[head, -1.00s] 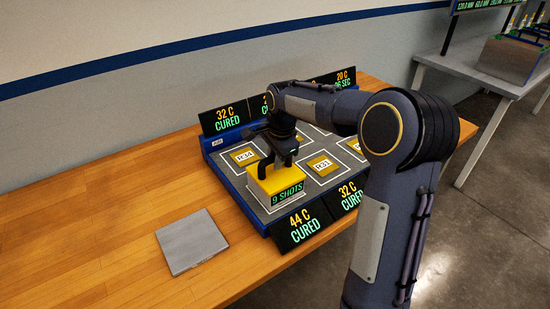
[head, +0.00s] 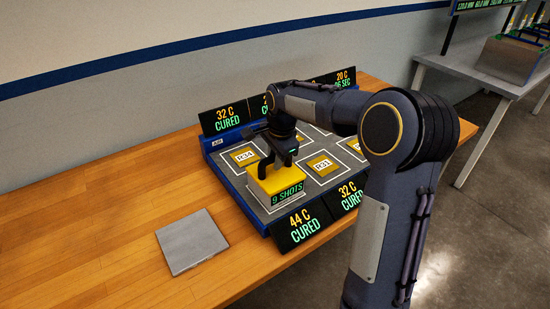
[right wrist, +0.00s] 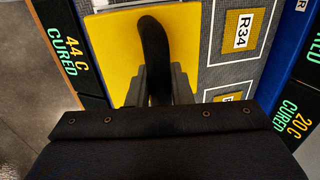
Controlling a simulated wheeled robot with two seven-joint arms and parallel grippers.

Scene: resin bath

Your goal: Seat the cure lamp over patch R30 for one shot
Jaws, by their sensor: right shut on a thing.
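The cure lamp (head: 273,180) is a yellow-topped block with a "9 SHOTS" display on its front. It is at the front left cell of the patch board (head: 232,182), behind the "44 C CURED" sign. My right gripper (head: 284,163) is shut on the lamp's dark handle, which shows as a black bar in the right wrist view (right wrist: 154,55). The lamp hides what lies under it, and I cannot tell whether it touches the board. No R30 label is readable. Patch R34 (head: 243,157) is behind the lamp and patch R31 (head: 322,165) to its right. My left gripper is out of view.
Status signs stand along the board's edges, including "44 C CURED" (head: 301,226) close in front of the lamp and "32 C CURED" (head: 224,119) at the back left. A grey square plate (head: 192,241) lies on the wooden table (head: 110,215), whose left side is otherwise clear.

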